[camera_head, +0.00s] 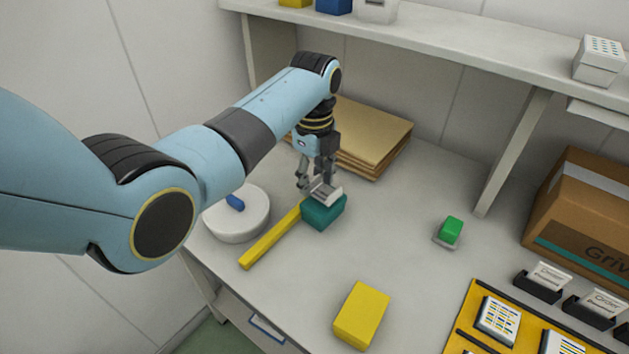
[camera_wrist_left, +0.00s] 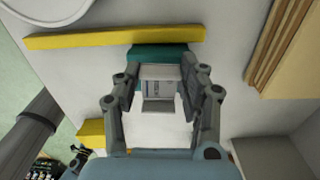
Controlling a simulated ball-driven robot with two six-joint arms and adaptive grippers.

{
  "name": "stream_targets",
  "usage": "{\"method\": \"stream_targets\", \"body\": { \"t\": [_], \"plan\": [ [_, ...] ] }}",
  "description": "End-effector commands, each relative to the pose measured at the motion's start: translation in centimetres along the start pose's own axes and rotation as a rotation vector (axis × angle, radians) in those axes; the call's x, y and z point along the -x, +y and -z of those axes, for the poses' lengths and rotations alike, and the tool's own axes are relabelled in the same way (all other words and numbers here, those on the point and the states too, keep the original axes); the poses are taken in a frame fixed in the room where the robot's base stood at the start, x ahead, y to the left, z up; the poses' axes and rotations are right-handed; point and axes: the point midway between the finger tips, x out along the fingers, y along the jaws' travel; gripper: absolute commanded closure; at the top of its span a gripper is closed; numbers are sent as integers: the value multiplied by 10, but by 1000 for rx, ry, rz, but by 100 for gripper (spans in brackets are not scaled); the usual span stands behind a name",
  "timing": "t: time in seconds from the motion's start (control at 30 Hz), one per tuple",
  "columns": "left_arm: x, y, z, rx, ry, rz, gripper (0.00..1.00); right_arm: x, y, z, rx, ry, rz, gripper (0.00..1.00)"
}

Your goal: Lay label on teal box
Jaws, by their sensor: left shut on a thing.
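The teal box (camera_head: 322,213) sits on the table below my left gripper (camera_head: 317,188); it also shows in the left wrist view (camera_wrist_left: 146,52). My left gripper is shut on the label (camera_head: 326,191), a small pale piece with faint print, also seen between the fingers in the left wrist view (camera_wrist_left: 158,77). The label is over the box's top in the head view; I cannot tell whether it touches the box. The fingers hide part of the label. My right gripper is not in view.
A yellow bar (camera_head: 270,237) lies beside the teal box. A white round dish (camera_head: 238,218) with a blue piece stands left. A yellow block (camera_head: 361,315) is in front, a green block (camera_head: 451,230) right. Brown boards (camera_head: 375,135) lie behind. Open table lies right of the box.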

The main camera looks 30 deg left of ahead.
Motion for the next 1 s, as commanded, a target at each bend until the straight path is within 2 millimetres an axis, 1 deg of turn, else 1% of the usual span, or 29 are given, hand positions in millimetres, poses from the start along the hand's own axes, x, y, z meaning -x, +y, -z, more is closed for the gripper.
{"method": "stream_targets", "body": {
  "t": [0.03, 0.13, 0.47, 0.5, 0.67, 0.9, 1.0],
  "plan": [
    [-8, 0, 0, 0, 0, -2, 72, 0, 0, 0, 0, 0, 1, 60],
    [-16, 0, 0, 0, 0, 0, 72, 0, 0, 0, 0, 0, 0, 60],
    [-19, 0, 0, 0, -1, 1, 72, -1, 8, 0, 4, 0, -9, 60],
    [-20, 0, 0, 0, -1, 1, 58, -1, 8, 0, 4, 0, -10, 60],
    [-19, 0, 0, 0, -1, 1, 37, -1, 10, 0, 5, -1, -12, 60],
    [-19, 0, 0, 0, -1, 1, 36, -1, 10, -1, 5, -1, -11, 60],
    [-14, -1, 0, 0, -1, 2, 36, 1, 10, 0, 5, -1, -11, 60]
  ]
}}
